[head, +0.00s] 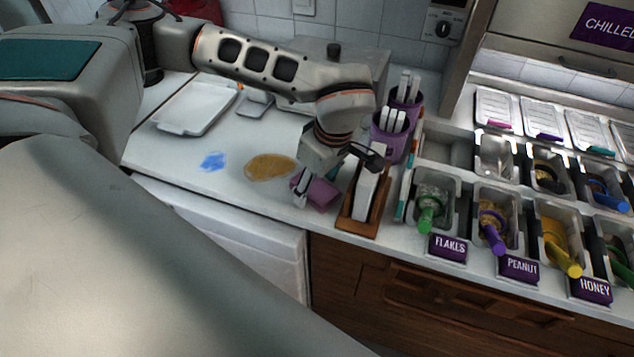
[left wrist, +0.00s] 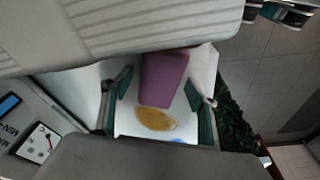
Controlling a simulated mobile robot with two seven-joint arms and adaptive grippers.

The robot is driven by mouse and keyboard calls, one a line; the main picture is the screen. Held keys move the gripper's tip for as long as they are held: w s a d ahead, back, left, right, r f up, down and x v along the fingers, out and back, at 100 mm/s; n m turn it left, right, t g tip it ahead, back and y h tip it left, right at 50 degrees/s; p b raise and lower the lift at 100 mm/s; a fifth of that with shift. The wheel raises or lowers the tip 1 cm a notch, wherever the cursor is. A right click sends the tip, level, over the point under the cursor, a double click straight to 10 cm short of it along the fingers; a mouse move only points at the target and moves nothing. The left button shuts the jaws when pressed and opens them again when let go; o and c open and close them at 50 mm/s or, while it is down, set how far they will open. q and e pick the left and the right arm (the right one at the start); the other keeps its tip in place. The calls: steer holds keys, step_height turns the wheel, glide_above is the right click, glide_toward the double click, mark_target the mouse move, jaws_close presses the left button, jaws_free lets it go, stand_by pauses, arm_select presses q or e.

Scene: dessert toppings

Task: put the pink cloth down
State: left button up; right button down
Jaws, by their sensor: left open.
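The pink cloth (head: 321,194) looks purple-pink and lies near the front edge of the white counter, beside the wooden napkin holder. My left gripper (head: 332,180) is right above it, pointing down, and hides part of it. In the left wrist view the cloth (left wrist: 164,76) shows between the two spread fingers of my left gripper (left wrist: 160,100), with room on both sides. The gripper is open. I cannot tell how much height lies between the fingertips and the cloth. My right gripper does not show.
A brown spill (head: 270,167) and a blue spill (head: 213,161) lie left of the cloth. A white tray (head: 196,107) lies farther back. The wooden holder (head: 357,217) and purple cups (head: 389,143) stand close on the right, before the topping tubs (head: 434,211).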

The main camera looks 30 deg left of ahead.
mark_target(326, 193)
arm_select(q)
steer(key=shift+r, duration=0.1)
steer(key=shift+r, duration=0.25)
steer(key=v, duration=1.1)
steer(key=shift+r+p, duration=0.3)
